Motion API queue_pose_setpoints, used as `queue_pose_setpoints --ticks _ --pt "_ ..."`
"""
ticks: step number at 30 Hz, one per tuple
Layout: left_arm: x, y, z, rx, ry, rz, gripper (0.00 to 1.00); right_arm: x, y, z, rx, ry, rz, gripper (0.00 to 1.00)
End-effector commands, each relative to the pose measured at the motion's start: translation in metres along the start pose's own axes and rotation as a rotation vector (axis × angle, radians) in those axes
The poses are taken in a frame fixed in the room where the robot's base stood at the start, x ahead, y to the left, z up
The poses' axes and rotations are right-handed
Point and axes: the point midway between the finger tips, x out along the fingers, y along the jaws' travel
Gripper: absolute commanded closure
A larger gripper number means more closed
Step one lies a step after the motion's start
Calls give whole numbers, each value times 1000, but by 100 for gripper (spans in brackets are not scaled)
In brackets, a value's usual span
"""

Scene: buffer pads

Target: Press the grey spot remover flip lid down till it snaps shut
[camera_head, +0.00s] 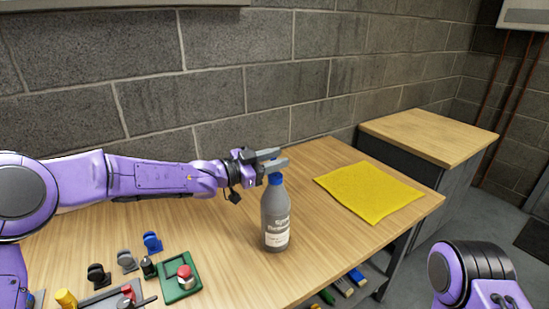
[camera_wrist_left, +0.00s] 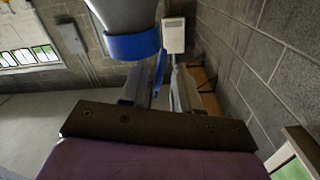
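The grey spot remover bottle (camera_head: 272,217) stands upright on the wooden table, with a printed label and a blue top (camera_head: 276,179). My left gripper (camera_head: 273,159) is at the top of the bottle, its two fingers apart. In the left wrist view the grey bottle (camera_wrist_left: 116,14) with its blue collar (camera_wrist_left: 132,46) is at the top. A thin blue flap (camera_wrist_left: 160,72), seemingly the raised lid, shows in the gap between the fingers of the left gripper (camera_wrist_left: 162,92). I cannot tell whether either finger touches it. My right gripper is out of view.
A yellow cloth (camera_head: 368,192) lies right of the bottle. A green block with a red button (camera_head: 183,282), small clips (camera_head: 152,242) and a yellow piece (camera_head: 66,299) sit at front left. A block wall (camera_head: 200,100) stands behind the table. Table around the bottle is clear.

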Motion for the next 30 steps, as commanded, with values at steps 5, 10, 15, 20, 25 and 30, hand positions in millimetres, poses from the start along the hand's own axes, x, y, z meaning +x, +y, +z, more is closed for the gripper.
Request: queue_pose_setpoints --ticks 5,10,15,20,25,30 --pt "0 0 -1 1 1 0 88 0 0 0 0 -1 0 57" --pt "0 0 0 0 0 0 100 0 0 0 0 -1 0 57" --pt "-1 1 1 4 -2 1 100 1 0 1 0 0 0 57" --pt "0 4 3 41 -2 2 100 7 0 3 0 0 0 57" --pt "0 9 6 132 -3 3 100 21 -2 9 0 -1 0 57" --pt "0 14 7 260 -3 3 100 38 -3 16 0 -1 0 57"
